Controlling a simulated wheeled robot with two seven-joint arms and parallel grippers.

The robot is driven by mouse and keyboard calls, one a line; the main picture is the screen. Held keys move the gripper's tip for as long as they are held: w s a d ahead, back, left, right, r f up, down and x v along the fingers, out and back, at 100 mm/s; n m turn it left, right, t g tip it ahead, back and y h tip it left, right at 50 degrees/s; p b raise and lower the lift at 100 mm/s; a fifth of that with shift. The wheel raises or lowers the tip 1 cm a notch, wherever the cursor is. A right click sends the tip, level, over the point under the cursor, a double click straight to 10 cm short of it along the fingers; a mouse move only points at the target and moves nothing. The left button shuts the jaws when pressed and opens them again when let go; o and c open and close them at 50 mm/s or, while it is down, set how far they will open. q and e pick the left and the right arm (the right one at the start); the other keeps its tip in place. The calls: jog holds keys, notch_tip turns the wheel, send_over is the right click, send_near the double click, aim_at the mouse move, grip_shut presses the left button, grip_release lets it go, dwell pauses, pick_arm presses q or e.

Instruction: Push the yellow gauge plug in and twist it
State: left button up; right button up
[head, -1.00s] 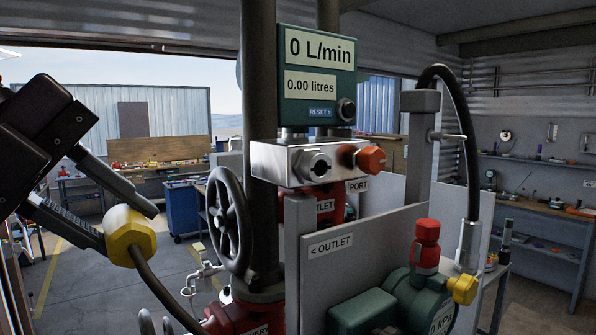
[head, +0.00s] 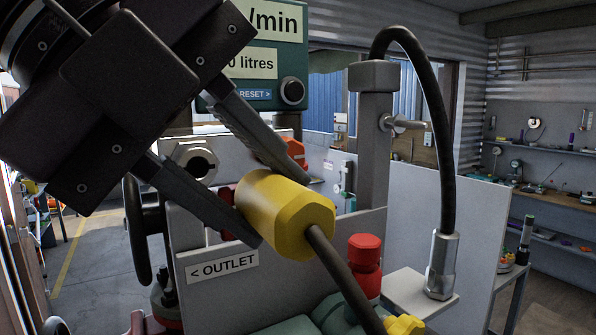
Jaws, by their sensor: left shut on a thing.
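My left gripper (head: 278,212) is shut on the yellow gauge plug (head: 270,205), with one dark finger on its upper side and one on its lower side. The plug is tilted, and a black cable runs from its near end down to the right. A metal block with a hexagonal socket (head: 196,160) lies behind and to the left of the plug, partly hidden by my gripper. The plug appears apart from the socket. My right gripper is not in view.
An orange-red knob (head: 293,152) sits beside the socket, partly covered by a finger. A red cap (head: 365,262) stands below right. A grey panel labelled OUTLET (head: 222,265) is beneath the plug. A black hose (head: 437,130) arches at right. A dark handwheel (head: 140,230) is at left.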

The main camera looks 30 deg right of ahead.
pick_arm(q)
jog(key=a, duration=0.3)
jog(key=shift+r+p, duration=0.3)
jog(key=shift+p, duration=0.1)
jog(key=w, duration=0.2)
jog(key=w+p, duration=0.1)
jog(key=w, duration=0.3)
jog(key=shift+d+f, duration=0.15)
jog(key=shift+d, duration=0.25)
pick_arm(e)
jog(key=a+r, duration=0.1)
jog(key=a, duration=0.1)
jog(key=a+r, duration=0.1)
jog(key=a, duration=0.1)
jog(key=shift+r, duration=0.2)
pick_arm(q)
jog(key=shift+a, duration=0.15)
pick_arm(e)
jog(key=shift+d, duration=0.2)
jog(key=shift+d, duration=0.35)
